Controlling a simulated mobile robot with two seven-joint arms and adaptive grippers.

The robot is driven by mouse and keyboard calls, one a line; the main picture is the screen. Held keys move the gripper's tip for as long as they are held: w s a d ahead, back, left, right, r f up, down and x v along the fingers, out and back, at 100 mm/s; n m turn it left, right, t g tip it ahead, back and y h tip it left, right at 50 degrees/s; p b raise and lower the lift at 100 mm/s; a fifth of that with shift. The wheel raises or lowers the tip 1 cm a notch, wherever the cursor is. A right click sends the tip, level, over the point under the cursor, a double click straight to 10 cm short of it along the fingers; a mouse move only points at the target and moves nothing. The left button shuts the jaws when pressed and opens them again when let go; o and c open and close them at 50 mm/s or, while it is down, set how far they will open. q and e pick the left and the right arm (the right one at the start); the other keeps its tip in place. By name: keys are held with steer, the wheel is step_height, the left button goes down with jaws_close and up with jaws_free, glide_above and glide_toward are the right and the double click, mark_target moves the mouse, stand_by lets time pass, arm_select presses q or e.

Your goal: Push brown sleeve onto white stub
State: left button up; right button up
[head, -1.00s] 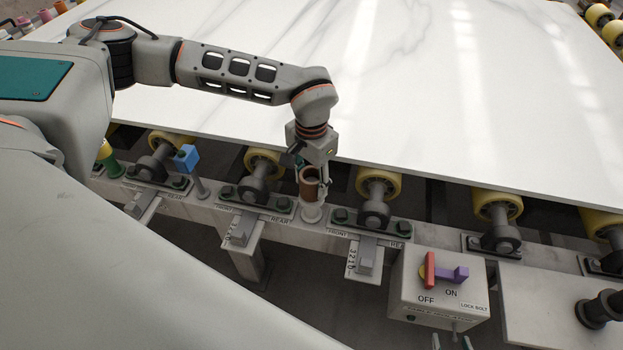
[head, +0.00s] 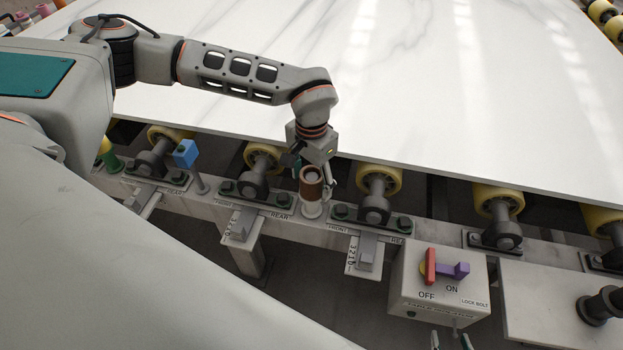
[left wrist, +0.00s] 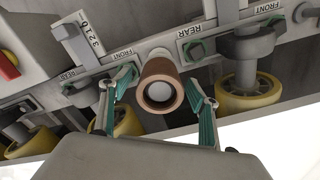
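The brown sleeve (head: 311,184) stands upright around the white stub (head: 311,209) on the rail; the stub's pale base shows below it. In the left wrist view I look into the sleeve's open end (left wrist: 149,100) and see a white round end (left wrist: 161,92) inside. My left gripper (head: 314,177) is above the sleeve, with its green fingers spread on both sides and gaps between them and the sleeve. My right gripper (head: 451,341) shows only as two separated fingertips at the bottom edge, below the switch box.
Yellow rollers (head: 379,179) and bolted brackets line the rail beside the sleeve. A white slab (head: 450,100) lies behind. A blue block on a post (head: 186,154) stands to the left. A switch box (head: 420,292) with red and purple levers is at the right.

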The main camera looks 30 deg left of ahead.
arm_select(q)
step_height(320, 180, up, 12)
stand_by(0.6)
stand_by(0.5)
